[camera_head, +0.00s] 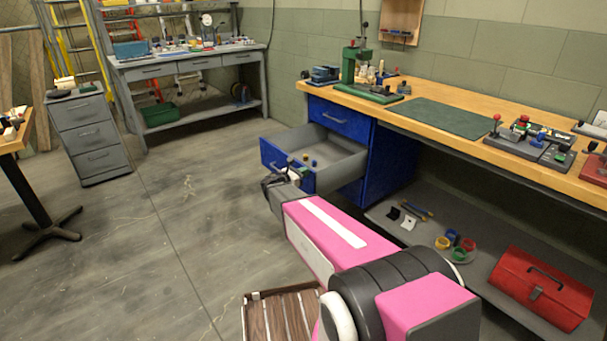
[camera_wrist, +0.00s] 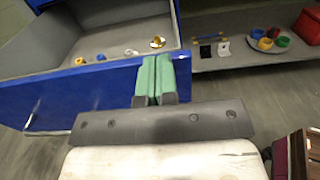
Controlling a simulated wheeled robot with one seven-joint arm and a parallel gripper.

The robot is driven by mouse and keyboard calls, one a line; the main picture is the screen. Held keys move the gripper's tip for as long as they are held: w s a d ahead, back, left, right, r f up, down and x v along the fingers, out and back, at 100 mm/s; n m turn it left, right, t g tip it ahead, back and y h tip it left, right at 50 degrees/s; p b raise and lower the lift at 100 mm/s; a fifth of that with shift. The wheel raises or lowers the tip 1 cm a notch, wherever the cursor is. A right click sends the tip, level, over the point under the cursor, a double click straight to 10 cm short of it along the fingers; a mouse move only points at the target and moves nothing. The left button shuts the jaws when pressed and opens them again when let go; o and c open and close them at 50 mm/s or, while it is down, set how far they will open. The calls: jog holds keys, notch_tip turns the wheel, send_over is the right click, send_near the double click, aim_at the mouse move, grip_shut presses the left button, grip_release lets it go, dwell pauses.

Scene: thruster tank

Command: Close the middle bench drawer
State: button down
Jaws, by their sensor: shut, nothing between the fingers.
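The open blue drawer (camera_head: 275,157) juts out to the left from the blue pedestal under the wooden bench, just below a shut blue drawer (camera_head: 341,119). Its grey inside holds a few small items. My gripper (camera_head: 285,176) is at the drawer's front, on the near side. In the wrist view its green fingertips (camera_wrist: 162,68) are shut together and empty. They overlap the blue drawer front (camera_wrist: 75,95) near its right end; I cannot tell whether they touch it. My arm hides part of the drawer front and the pedestal's lower part.
A green mat (camera_head: 430,116) and tools lie on the wooden bench. The shelf below holds a red toolbox (camera_head: 540,287) and small coloured rings. A grey drawer cabinet (camera_head: 88,138) and a grey workbench (camera_head: 190,68) stand at the back left. The floor left of the drawer is clear.

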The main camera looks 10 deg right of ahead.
jog(key=x, duration=3.1)
